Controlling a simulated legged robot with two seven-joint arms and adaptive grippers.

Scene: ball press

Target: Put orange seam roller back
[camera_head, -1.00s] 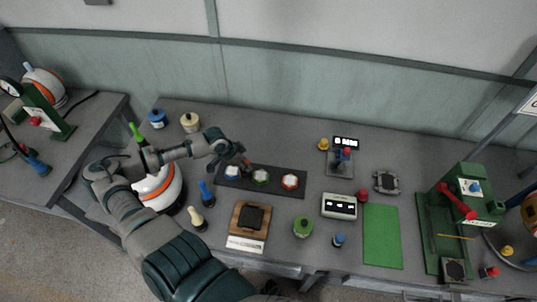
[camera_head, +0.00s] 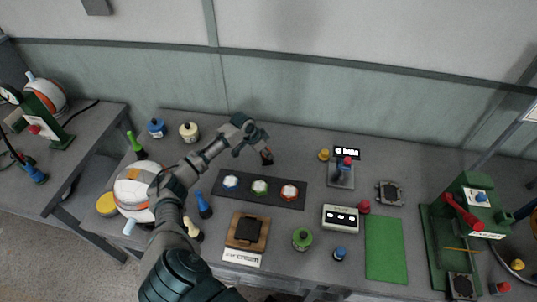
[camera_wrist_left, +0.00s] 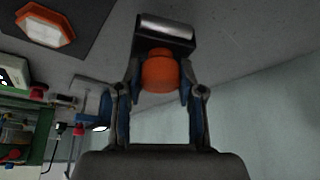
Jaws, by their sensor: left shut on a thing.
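My left gripper (camera_head: 264,150) is shut on the orange seam roller (camera_wrist_left: 158,72). In the left wrist view the roller's orange body sits between the two fingers, with its dark grey roller head (camera_wrist_left: 166,32) beyond the fingertips. In the head view the roller (camera_head: 267,158) is small, dark and partly hidden, just behind the dark strip tray (camera_head: 212,190). I cannot tell whether it touches the table. The strip holds a blue, a green and a red-rimmed piece. My right gripper is not in view.
A blue jar (camera_head: 156,128) and a cream jar (camera_head: 189,132) stand at the back left. A white and orange ball (camera_head: 130,190) is at the left edge, near my arm. A small stand (camera_head: 341,175) is to the right. The table behind the strip is mostly clear.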

